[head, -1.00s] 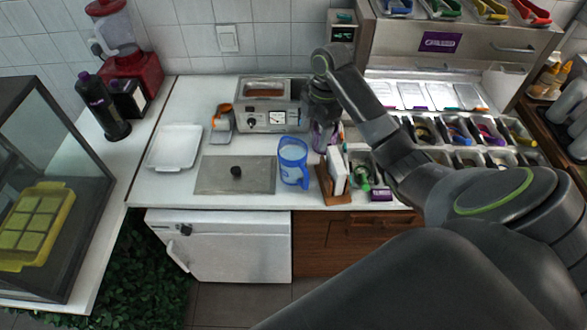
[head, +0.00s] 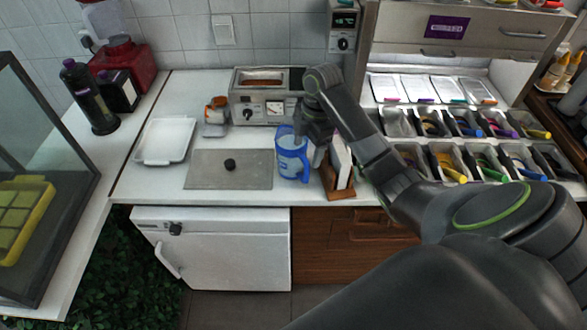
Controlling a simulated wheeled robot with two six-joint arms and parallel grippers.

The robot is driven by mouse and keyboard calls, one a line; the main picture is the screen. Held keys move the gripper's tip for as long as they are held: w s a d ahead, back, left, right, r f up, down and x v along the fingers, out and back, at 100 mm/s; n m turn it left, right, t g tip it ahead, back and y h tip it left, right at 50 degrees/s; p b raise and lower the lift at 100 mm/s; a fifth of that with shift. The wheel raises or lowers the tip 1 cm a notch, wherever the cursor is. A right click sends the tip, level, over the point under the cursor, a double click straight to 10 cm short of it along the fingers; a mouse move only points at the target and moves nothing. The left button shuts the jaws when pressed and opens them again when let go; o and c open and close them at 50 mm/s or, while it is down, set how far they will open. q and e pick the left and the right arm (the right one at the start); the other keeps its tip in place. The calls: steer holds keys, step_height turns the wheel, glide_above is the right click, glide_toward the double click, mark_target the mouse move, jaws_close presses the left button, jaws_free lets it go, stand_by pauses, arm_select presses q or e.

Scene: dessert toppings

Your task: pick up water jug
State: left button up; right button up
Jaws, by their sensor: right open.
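The water jug (head: 291,160) is a blue, see-through jug standing upright on the white counter (head: 230,195), just right of a grey lid plate with a black knob (head: 230,165). My right gripper (head: 317,155) is open and points down close against the jug's right side. It overlaps part of the jug's right edge in the picture. I cannot tell whether the fingers touch the jug or sit around it. My left gripper is not in view.
A wooden holder with white cards (head: 340,172) stands close to the right of the jug. A warmer unit (head: 264,108) is behind it. A white tray (head: 165,141) lies at the left. Topping bins (head: 462,160) fill the right side.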

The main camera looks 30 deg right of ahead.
mark_target(305, 158)
steer(key=shift+w+a+f+b, duration=0.1)
steer(key=shift+f+b, duration=0.9)
steer(key=shift+f, duration=0.4)
steer(key=shift+a+f+b, duration=0.1)
steer(key=shift+f+b, duration=0.3)
steer(key=shift+f, duration=0.3)
steer(key=shift+f+p, duration=0.3)
steer(key=shift+f, duration=0.1)
steer(key=shift+w+a+f, duration=0.15)
steer(key=shift+f, duration=0.55)
jaws_close()
steer(key=shift+r, duration=0.15)
